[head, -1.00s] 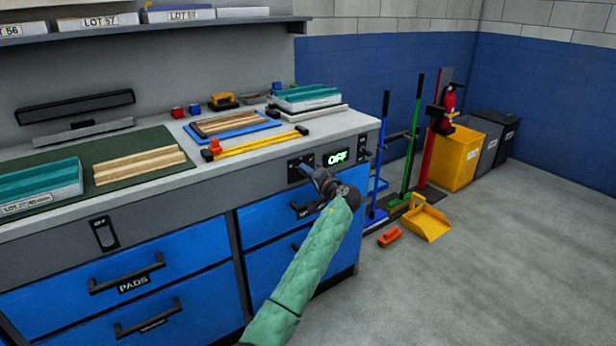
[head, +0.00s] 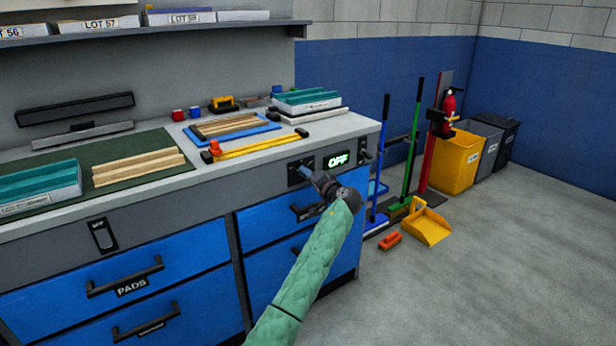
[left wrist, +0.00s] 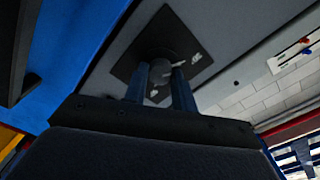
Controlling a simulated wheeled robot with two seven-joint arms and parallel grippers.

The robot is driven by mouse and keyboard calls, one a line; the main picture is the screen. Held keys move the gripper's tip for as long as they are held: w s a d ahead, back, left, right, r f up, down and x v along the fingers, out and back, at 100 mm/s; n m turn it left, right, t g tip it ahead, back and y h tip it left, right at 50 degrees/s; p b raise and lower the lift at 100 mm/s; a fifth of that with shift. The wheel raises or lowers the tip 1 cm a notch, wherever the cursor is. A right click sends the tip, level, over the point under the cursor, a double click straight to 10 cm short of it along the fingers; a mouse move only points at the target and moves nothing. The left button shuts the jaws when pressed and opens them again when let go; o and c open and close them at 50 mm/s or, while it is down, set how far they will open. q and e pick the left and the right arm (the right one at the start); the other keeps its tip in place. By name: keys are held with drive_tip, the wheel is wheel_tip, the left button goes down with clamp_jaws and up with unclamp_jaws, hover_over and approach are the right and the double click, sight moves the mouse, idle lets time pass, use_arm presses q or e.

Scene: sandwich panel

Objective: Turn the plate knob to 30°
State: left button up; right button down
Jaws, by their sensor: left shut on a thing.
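The plate knob (left wrist: 163,72) is a round grey knob on a dark square plate (left wrist: 180,32) in the left wrist view. In the head view the dark plate (head: 295,171) sits on the grey front panel, left of a display (head: 338,160) with green letters reading OFF. My left gripper (left wrist: 162,82) has its two blue fingers on either side of the knob and is shut on it. In the head view my left gripper (head: 305,172) reaches the panel and hides most of the knob. The knob's angle cannot be read. My right gripper is not in view.
Blue drawers with black handles (head: 125,277) lie below the panel. A yellow bar (head: 262,146) and a blue tray (head: 272,124) lie on the worktop above. A broom, a yellow dustpan (head: 427,226) and bins stand to the right.

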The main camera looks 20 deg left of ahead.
use_arm(q)
drive_tip(key=o, duration=1)
drive_tip(key=shift+f, duration=0.1)
